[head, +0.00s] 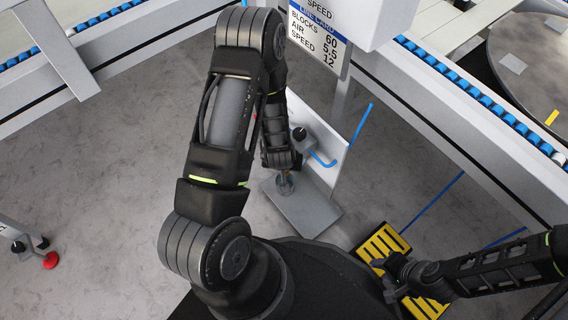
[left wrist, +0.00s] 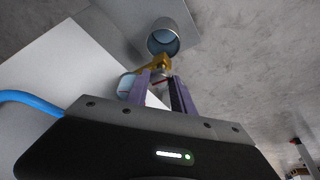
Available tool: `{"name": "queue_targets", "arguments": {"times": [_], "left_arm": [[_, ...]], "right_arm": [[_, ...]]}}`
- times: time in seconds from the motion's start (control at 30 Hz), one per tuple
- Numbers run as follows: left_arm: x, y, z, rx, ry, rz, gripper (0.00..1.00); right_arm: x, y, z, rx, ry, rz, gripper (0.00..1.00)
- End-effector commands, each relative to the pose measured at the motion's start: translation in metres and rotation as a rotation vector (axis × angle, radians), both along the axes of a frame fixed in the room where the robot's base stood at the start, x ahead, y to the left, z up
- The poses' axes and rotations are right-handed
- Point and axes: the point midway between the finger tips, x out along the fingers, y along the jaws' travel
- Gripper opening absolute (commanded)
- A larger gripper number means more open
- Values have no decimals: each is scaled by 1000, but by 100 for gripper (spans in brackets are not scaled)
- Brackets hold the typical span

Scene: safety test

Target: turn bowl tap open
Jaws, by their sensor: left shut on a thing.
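The bowl tap (left wrist: 155,63) is a small brass-yellow piece in the left wrist view, just below the open round mouth of a grey cup (left wrist: 168,42) with a pale blue inside. My left gripper (left wrist: 160,88) is shut on the tap, with its purple fingers on either side of it. In the head view my left arm covers most of that spot, and the left gripper (head: 284,172) shows only partly above a grey plate. My right gripper (head: 384,276) is open and empty, over a yellow slotted rack.
The yellow rack (head: 378,242) lies at lower right. Conveyors with blue rollers (head: 480,95) run along the back.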

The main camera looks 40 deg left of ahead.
Motion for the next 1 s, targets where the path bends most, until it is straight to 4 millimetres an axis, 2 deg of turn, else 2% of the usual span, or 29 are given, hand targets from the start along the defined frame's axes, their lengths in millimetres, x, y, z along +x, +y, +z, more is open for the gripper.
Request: {"name": "queue_targets", "arguments": {"times": [0.43,0.47,0.53,0.83,1.0], "left_arm": [[1,1,0,1,-2,14,0],[1,1,0,1,-2,14,31],[1,1,0,1,-2,14,37],[0,0,2,0,-1,13,37],[-5,-3,18,0,0,12,37]], "right_arm": [[0,0,0,0,1,0,36],[0,0,0,0,1,0,36],[0,0,0,0,1,0,36],[0,0,2,0,1,0,36],[-1,0,11,1,4,1,36]]}}
